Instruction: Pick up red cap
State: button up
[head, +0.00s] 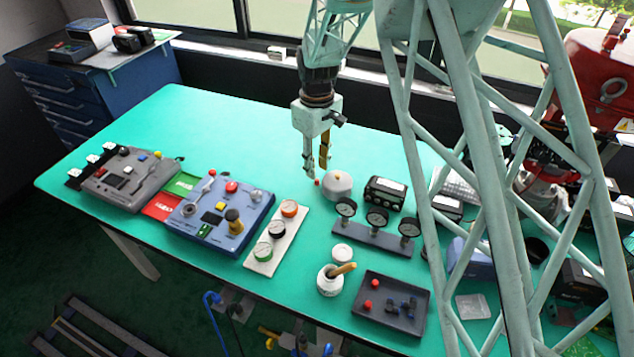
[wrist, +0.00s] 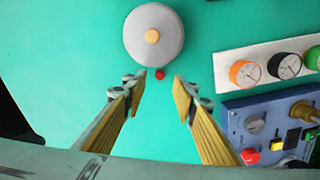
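A small red cap (head: 317,182) lies on the green table, beside a round grey-white dome (head: 337,184) with an orange-tan centre. In the wrist view the red cap (wrist: 160,74) sits at the near edge of the dome (wrist: 153,32). It cannot be told whether they touch. My gripper (head: 316,172) points down close to the cap in the head view. In the wrist view my gripper (wrist: 160,84) is open and empty, with the cap just past the gap between its fingertips.
A dark tray (head: 392,327) at the front holds two red pieces and several dark ones. A gauge stand (head: 372,238) is right of the dome. A white gauge plate (head: 276,238) and a blue panel (head: 220,215) lie to the left. The table behind my gripper is clear.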

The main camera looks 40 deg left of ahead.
aim_at(317, 179)
jog(key=shift+f+b, duration=0.6)
jog(key=shift+f, duration=1.8)
jog(key=c, duration=0.7)
